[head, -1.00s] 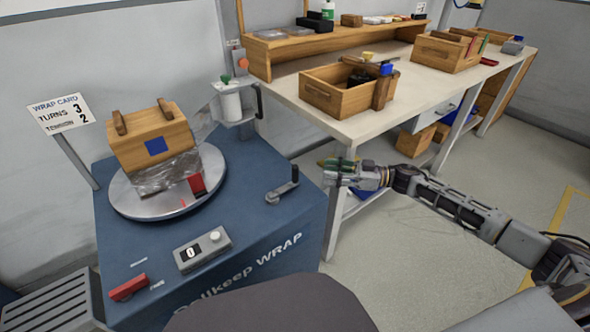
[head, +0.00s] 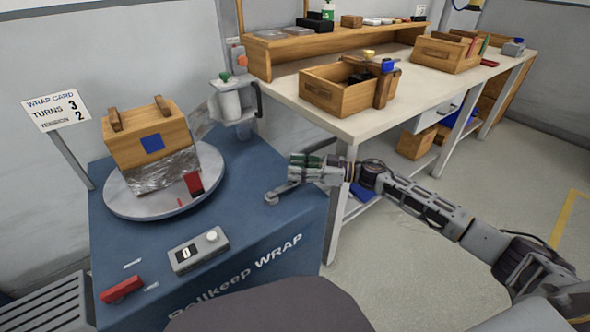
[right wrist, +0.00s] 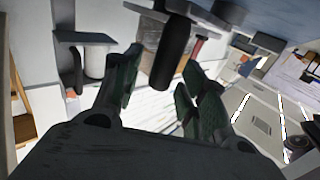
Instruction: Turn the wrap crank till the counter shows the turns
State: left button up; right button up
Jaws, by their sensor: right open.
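The wrap crank (head: 277,195) is on the right side of the blue machine top; its grey arm shows but my gripper covers its handle. My right gripper (head: 298,168) is open over the crank. In the right wrist view the dark crank handle (right wrist: 172,50) stands between the spread green-padded fingers (right wrist: 158,85); I cannot tell if they touch it. The counter (head: 186,254) reads 0. The wrap card (head: 58,108) reads turns 3, tension 2. A wooden crate (head: 146,135) with film round its lower part sits on the turntable (head: 130,208). My left gripper is out of view.
A film roll post (head: 232,103) stands behind the crank. The workbench (head: 350,128) with wooden boxes is close on the right, beside my right arm. Floor at the right is clear.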

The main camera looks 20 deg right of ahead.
jog(key=shift+w+a, duration=0.15)
jog(key=shift+a, duration=0.25)
jog(key=shift+c, duration=0.2)
grip_shut()
